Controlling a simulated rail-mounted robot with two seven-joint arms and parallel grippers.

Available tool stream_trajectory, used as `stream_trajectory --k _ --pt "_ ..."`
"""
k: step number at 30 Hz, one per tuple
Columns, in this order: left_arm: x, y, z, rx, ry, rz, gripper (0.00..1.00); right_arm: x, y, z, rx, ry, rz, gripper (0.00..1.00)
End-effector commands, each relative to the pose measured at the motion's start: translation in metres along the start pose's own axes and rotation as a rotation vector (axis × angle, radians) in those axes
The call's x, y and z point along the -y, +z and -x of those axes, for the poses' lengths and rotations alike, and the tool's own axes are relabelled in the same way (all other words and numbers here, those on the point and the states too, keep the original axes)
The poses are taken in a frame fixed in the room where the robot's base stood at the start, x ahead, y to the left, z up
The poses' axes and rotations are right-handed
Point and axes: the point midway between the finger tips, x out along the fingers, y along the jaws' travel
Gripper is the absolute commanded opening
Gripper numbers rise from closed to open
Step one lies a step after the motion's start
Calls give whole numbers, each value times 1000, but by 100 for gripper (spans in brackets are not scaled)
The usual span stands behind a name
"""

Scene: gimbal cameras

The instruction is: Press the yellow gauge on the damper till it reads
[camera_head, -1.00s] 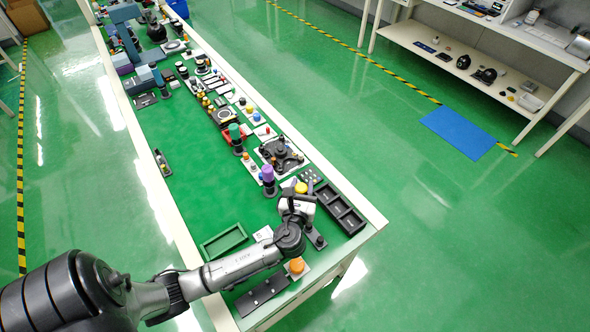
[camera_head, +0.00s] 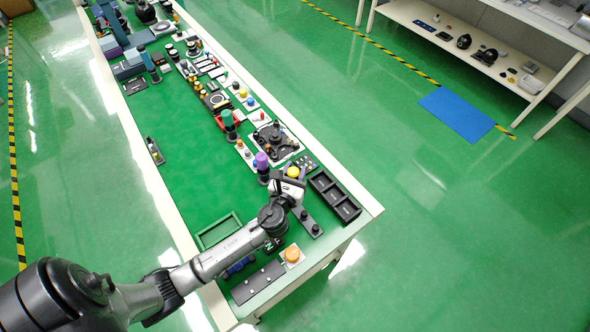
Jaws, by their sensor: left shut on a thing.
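My left gripper (camera_head: 289,186) is over the near right part of the green workbench, its fingers small and partly hidden by its own white and black body. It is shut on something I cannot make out. A yellow round piece (camera_head: 293,171), which looks like the yellow gauge, shows just beyond the gripper. I cannot tell from this angle whether the fingers touch it. The damper under it is mostly hidden, and no reading is legible. My right gripper is not in view.
A black compartment tray (camera_head: 335,197) stands right of the gripper. A purple-topped post (camera_head: 262,162) stands close at left. An orange button (camera_head: 292,254) and a dark plate (camera_head: 258,283) lie nearer. A green tray (camera_head: 218,230) is left of my forearm.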

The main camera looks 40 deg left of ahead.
Motion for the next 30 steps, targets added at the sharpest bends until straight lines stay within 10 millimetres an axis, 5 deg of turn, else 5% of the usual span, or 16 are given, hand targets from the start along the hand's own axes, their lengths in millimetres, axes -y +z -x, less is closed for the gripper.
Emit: stream_trajectory --k 30 --pt "0 -64 0 0 -1 -2 12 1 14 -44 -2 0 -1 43"
